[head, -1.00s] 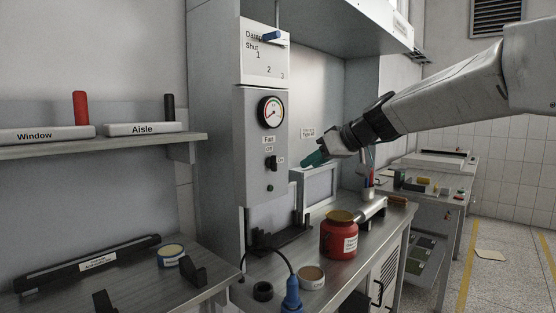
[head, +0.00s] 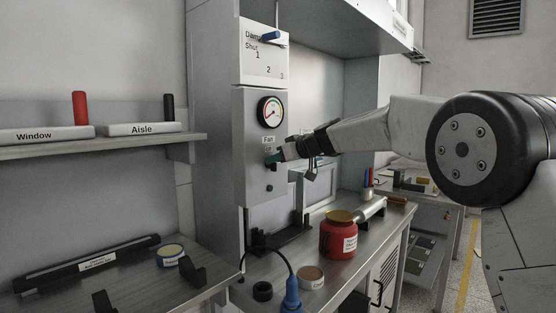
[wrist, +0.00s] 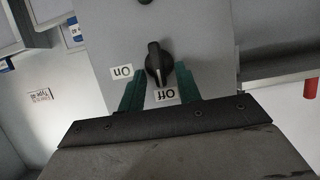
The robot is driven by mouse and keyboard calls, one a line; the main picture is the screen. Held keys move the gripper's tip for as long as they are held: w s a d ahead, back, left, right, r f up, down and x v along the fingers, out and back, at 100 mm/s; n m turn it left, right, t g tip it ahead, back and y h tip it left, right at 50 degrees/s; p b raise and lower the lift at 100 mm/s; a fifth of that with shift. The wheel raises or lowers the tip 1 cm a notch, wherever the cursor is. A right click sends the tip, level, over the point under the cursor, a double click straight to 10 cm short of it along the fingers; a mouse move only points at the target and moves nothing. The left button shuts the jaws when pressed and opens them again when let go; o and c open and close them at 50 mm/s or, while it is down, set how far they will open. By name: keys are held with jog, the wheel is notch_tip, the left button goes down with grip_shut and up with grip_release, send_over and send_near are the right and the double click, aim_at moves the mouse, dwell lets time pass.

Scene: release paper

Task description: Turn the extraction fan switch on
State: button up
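The fan switch (wrist: 158,66) is a black rotary knob on a grey panel (head: 253,200). In the wrist view it shows upside down, with an "On" label (wrist: 122,72) to its left and an "Off" label (wrist: 166,95) below it. The knob's narrow end points up and its body lies along the line to "Off". My gripper (wrist: 158,85) is open, with one green finger on each side of the knob's lower part. I cannot tell whether the fingers touch it.
A shelf (head: 100,143) is at left.

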jog(key=shift+c, duration=0.3)
grip_shut()
jog(key=shift+w+d+f+m+g+y, duration=0.3)
jog(key=shift+m+g+y, duration=0.55)
jog(key=shift+m, duration=1.35)
jog(key=shift+w+a+f+m+g+y, duration=0.15)
jog(key=shift+f+m+g+y, duration=0.3)
jog(key=shift+m+y, duration=1.3)
jog(key=shift+w+d+f+m+g+y, duration=0.3)
jog(key=shift+m+g+y, duration=0.3)
jog(key=shift+m, duration=2.05)
jog(key=shift+s, duration=0.15)
